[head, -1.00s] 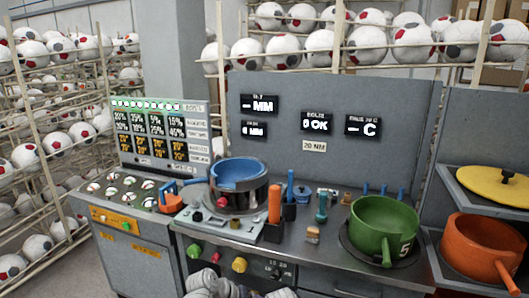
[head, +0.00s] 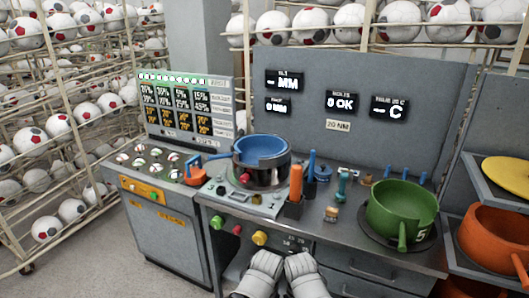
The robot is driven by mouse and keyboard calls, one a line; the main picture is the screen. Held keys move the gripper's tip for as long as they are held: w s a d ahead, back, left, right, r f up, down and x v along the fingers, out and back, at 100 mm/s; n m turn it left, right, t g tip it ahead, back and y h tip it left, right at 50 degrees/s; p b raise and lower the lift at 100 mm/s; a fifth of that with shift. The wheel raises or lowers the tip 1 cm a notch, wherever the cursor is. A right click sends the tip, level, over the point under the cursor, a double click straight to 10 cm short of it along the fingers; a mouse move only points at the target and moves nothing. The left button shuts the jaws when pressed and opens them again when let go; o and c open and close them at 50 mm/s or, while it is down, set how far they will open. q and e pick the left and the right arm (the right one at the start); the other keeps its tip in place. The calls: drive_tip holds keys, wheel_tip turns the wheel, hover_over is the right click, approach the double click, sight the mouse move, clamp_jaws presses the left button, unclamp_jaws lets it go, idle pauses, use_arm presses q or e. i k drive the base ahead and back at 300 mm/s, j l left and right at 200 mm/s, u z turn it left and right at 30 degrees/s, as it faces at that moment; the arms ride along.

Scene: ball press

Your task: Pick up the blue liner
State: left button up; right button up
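The blue liner (head: 262,146) is a shallow round blue bowl shape. It sits in the top of a dark round holder (head: 262,174) on the left part of the workbench. My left gripper (head: 264,264) and my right gripper (head: 299,266) are close together at the bottom middle, in front of the bench and well below the liner. Both are pale grey and apart from the liner. Their fingers are too unclear to tell open from shut.
An orange-handled tool (head: 295,182) stands just right of the holder. A blue and orange tool (head: 196,168) lies to its left. A green pan (head: 402,208) sits further right, and an orange pan (head: 495,242) is on the right shelf. Ball racks (head: 62,130) stand at left.

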sight(250, 148)
drive_tip(key=i+j, duration=0.15)
drive_tip(key=j, duration=0.2)
drive_tip(key=i+j, duration=0.15)
drive_tip(key=j, duration=0.25)
drive_tip(key=i+j, duration=0.15)
drive_tip(key=j, duration=0.2)
drive_tip(key=i+j, duration=0.15)
drive_tip(key=j, duration=0.25)
drive_tip(key=i+j, duration=0.15)
drive_tip(key=j, duration=0.2)
drive_tip(key=z, duration=0.05)
